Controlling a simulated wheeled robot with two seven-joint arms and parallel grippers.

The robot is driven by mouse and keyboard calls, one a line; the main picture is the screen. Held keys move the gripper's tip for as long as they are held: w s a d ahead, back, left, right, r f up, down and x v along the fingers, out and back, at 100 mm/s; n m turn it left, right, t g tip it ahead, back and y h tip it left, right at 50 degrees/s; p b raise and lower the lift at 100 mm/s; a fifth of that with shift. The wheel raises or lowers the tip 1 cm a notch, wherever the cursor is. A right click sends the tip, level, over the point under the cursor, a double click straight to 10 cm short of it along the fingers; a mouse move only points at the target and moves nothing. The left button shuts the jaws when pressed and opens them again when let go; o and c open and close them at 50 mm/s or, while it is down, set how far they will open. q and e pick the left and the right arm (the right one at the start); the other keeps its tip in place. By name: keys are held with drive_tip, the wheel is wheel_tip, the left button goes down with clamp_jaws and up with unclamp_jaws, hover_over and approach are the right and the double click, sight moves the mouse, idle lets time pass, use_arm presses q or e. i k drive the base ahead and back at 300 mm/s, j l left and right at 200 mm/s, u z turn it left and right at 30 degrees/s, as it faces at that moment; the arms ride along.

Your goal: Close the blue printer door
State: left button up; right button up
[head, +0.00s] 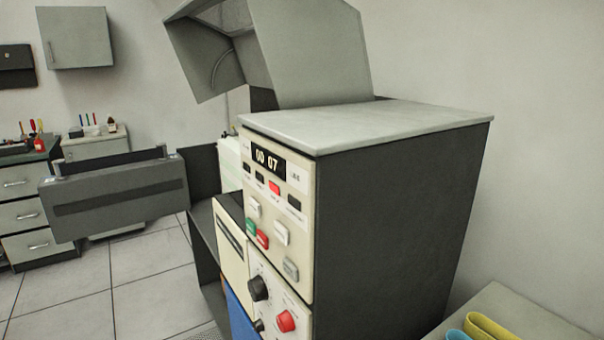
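A tall machine stands in the middle, with a cream control panel (275,215) and a dark grey side (400,220). A narrow blue panel (239,318) shows at the bottom edge, below a cream front section (232,250). Most of the blue panel is cut off by the frame, and I cannot tell whether it is a door or whether it is open. Neither of my grippers is in view.
A grey box-like part (115,195) juts out left of the machine. A grey hood (310,55) rises above its top. A drawer cabinet (25,210) stands at far left. A table with yellow (492,327) and blue items is at lower right. Tiled floor (75,285) is clear at lower left.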

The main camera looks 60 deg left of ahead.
sight(99, 195)
drive_tip(key=j+u, duration=0.1)
drive_tip(key=u, duration=1.4)
drive_tip(key=i+j+u, duration=0.45)
drive_tip(key=j, duration=0.35)
drive_tip(key=i+j+u, duration=0.45)
drive_tip(key=j, duration=0.3)
drive_tip(key=i+j+u, duration=0.7)
drive_tip(key=i, duration=0.45)
drive_tip(key=i+u, duration=0.25)
drive_tip(key=i, duration=0.55)
drive_tip(key=i+j+z, duration=0.15)
drive_tip(key=i+z, duration=0.2)
drive_tip(key=i+j+z, duration=0.5)
drive_tip(key=z, duration=0.3)
drive_tip(key=i+j+z, duration=0.2)
drive_tip(key=z, duration=0.3)
drive_tip(key=i+j+z, duration=0.1)
drive_tip(key=j+z, duration=0.35)
drive_tip(key=i+j+z, duration=0.1)
drive_tip(key=j+z, duration=0.15)
drive_tip(key=z, duration=0.2)
drive_tip(key=j+z, duration=0.3)
drive_tip(key=z, duration=0.15)
drive_tip(key=j+z, duration=0.4)
drive_tip(key=j, duration=0.15)
drive_tip(key=k+j+z, duration=0.1)
drive_tip(key=j+z, duration=0.3)
drive_tip(key=j, duration=0.15)
